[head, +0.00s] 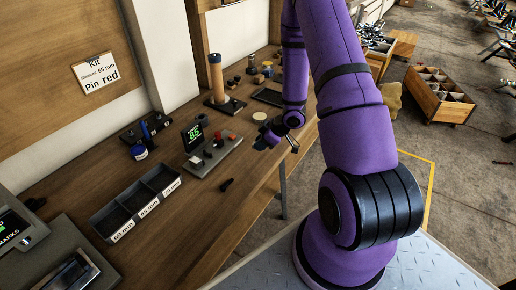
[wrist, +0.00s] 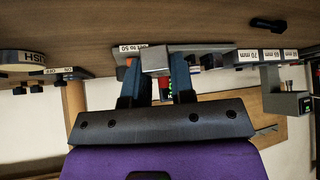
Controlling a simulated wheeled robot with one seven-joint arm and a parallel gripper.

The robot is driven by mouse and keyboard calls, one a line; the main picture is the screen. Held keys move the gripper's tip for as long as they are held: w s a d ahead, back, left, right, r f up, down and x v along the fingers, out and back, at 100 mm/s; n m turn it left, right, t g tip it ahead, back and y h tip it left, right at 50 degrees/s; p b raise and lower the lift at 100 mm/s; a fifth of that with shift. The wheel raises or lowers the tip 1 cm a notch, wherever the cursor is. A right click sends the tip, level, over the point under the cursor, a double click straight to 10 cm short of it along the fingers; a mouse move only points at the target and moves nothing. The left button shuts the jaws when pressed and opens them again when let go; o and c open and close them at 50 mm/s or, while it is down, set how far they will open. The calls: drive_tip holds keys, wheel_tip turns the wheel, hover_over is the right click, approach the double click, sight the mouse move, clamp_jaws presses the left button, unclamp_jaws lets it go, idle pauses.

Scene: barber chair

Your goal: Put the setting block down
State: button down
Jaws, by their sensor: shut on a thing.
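The setting block (wrist: 155,58), a light metallic block, sits between the two blue fingers of my gripper (wrist: 155,70) in the wrist view. My gripper is shut on it. In the head view my gripper (head: 279,136) hangs over the front part of the workbench, right of the gauge with a green display (head: 213,152); the block is too small or hidden to make out there. In the wrist view a grey plate labelled "SET to 50" (wrist: 133,47) shows behind the block. I cannot tell whether the block touches anything below.
A black three-compartment tray (head: 120,205) with mm labels stands left of the gauge. A small dark object (head: 226,184) lies on the bench (head: 190,215). A round tan disc (head: 259,117) and an upright tan cylinder (head: 216,78) stand farther back. The front bench is mostly clear.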

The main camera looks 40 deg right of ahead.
sight(258, 155)
drive_tip(key=shift+w+a, duration=0.1)
drive_tip(key=shift+w, duration=0.45)
drive_tip(key=shift+w+f, duration=0.2)
drive_tip(key=shift+f, duration=1.6)
drive_tip(key=shift+f, duration=0.6)
drive_tip(key=c, duration=1.1)
unclamp_jaws()
drive_tip(key=shift+o, duration=0.7)
drive_tip(key=shift+r, duration=0.15)
